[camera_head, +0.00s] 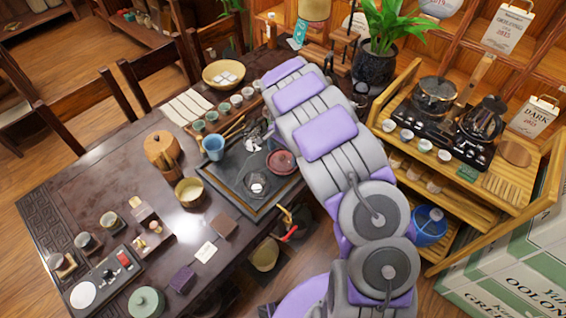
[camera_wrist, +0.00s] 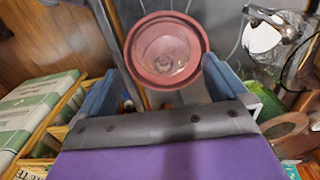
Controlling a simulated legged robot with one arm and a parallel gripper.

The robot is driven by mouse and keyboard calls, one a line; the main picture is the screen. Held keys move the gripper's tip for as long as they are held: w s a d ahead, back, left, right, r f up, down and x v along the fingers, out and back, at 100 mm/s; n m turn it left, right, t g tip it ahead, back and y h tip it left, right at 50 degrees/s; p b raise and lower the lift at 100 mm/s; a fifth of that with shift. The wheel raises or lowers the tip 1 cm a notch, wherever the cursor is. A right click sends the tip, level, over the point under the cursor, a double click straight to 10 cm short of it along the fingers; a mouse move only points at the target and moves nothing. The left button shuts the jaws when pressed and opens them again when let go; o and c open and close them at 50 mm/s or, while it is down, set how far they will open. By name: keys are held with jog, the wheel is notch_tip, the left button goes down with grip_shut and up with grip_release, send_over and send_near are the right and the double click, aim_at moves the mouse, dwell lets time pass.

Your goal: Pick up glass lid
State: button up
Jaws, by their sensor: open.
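In the wrist view a clear round glass piece (camera_wrist: 166,54), which looks like the glass lid, sits in the middle of a reddish-brown round dish (camera_wrist: 135,40). My gripper (camera_wrist: 160,82) is open and empty. Its two blue-grey fingers are apart, with the dish beyond and between their tips. In the head view the reddish dish (camera_head: 282,162) is on the dark tea tray (camera_head: 236,172), close beside my arm. My gripper is hidden behind the arm there. Another clear round piece (camera_head: 257,188) lies on the tray front.
A glass vessel (camera_wrist: 265,35) stands right of the dish. A blue cup (camera_head: 213,147), a brass-coloured bowl (camera_head: 189,191) and a row of small cups stand around the tray. A wooden cart (camera_head: 505,190) with kettles is at the right. The table's left part has bare patches.

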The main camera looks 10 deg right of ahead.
aim_at(281, 157)
jog(key=f, duration=0.2)
jog(key=shift+a+f+b, duration=0.2)
jog(key=shift+f+b, duration=0.1)
jog(key=shift+f, duration=0.1)
jog(key=shift+a+f, duration=0.15)
jog(key=shift+a, duration=0.25)
jog(key=shift+w+d, duration=0.1)
jog(key=shift+d, duration=0.3)
jog(key=c, duration=0.7)
jog(key=shift+a, duration=0.1)
jog(key=c, duration=0.3)
jog(key=shift+a, duration=0.15)
